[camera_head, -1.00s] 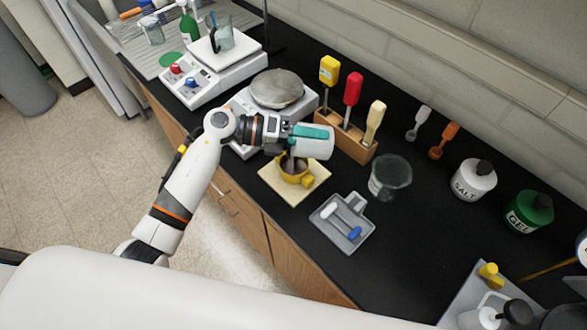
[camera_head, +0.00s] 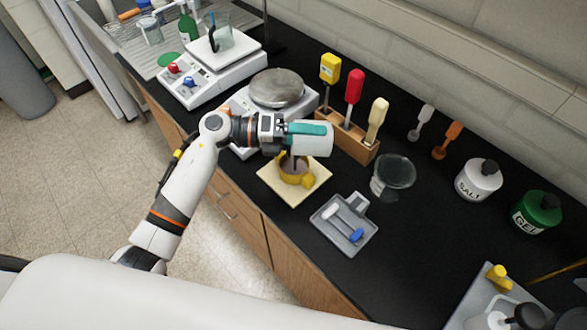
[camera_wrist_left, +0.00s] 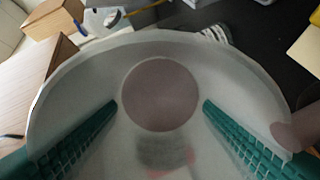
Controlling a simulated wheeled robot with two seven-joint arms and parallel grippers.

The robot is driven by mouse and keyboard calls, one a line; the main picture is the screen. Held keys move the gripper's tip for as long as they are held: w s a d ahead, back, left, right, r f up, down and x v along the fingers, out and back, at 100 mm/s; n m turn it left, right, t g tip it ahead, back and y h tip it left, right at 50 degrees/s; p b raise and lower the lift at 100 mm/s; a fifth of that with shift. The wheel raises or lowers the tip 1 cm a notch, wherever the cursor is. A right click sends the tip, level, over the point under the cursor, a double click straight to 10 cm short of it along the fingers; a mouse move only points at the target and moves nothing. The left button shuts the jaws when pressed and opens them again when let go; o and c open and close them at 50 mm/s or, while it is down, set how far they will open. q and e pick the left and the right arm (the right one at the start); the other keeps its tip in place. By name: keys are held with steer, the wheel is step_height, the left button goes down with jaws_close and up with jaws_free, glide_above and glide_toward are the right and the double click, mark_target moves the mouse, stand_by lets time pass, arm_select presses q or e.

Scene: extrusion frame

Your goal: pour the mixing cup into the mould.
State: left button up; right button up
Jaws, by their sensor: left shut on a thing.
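The white mixing cup (camera_head: 312,145) is tipped far over on its side, just above the yellow mould (camera_head: 294,172). My left gripper (camera_head: 300,130) has its teal fingers shut on the cup. A dark streak hangs between cup and mould, and a brownish-pink fill shows inside the mould. The mould sits on a cream square board (camera_head: 290,196). In the left wrist view the cup (camera_wrist_left: 75,75) fills the space between the teal fingers (camera_wrist_left: 160,105). A brownish disc shows inside it and a brownish patch near its right edge. My right gripper is out of view.
A grey tray (camera_head: 330,240) with a white-and-blue tool lies in front. A clear bowl (camera_head: 393,171) stands to the right. A wooden holder (camera_head: 350,144) with coloured-handled tools is behind the cup, and a scale (camera_head: 276,88) stands behind the arm.

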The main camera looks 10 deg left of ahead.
arm_select(q)
steer(key=shift+a+h+b, duration=0.1)
steer(key=shift+h+b, duration=0.2)
steer(key=shift+b, duration=0.25)
steer(key=shift+r, duration=0.25)
steer(key=shift+a+r+h+b, duration=0.1)
steer(key=shift+r+h+b, duration=0.1)
steer(key=shift+h+b, duration=0.15)
steer(key=shift+r, duration=0.1)
